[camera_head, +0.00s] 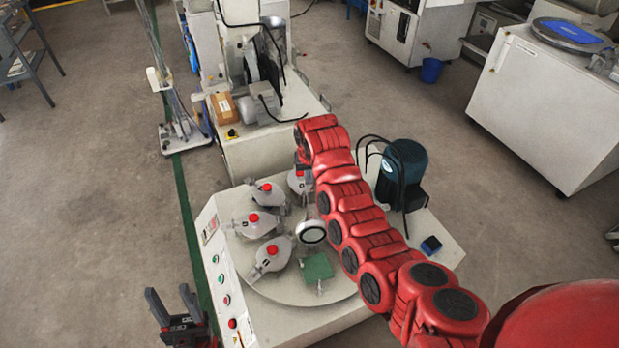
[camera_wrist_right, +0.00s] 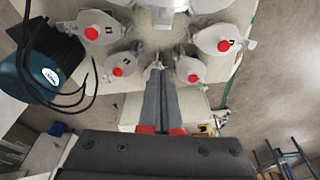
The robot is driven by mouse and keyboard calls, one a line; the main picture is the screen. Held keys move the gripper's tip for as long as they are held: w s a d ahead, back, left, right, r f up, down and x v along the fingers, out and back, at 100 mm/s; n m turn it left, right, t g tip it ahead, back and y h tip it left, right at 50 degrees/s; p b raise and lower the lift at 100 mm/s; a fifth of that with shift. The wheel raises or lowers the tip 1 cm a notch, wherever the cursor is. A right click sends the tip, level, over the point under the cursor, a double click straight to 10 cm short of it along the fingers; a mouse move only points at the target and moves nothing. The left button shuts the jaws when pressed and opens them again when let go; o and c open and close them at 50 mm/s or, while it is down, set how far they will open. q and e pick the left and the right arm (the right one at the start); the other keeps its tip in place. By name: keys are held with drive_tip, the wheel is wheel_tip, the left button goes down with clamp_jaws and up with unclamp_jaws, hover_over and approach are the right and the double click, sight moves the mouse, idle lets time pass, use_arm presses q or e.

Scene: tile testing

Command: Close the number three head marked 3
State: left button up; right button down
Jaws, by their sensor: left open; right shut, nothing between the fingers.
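The machine's round turntable (camera_head: 285,290) carries several grey heads with red knobs, including the back-left head (camera_head: 268,189), left head (camera_head: 256,222) and front-left head (camera_head: 270,254). Their number marks are too small to read. At the front, one head (camera_head: 312,232) is tilted up, its pale round face showing above a green square pad (camera_head: 317,267). My right arm crosses over the turntable; its gripper is hidden in the head view. In the right wrist view my right gripper (camera_wrist_right: 156,70) is shut and empty, between two knobbed heads. My left gripper (camera_head: 168,291) is open and empty, left of the machine.
A dark blue-green motor (camera_head: 402,172) with black cables stands right of the turntable, near my right arm. A button panel (camera_head: 222,275) runs along the machine's left edge. Another machine (camera_head: 258,155) stands behind.

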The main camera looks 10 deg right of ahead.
wheel_tip(320, 180, down, 7)
drive_tip(key=s, duration=0.2)
idle(1.2)
drive_tip(key=shift+s+a+r+p, duration=0.1)
drive_tip(key=shift+s+p, duration=0.1)
drive_tip(key=shift+p, duration=0.1)
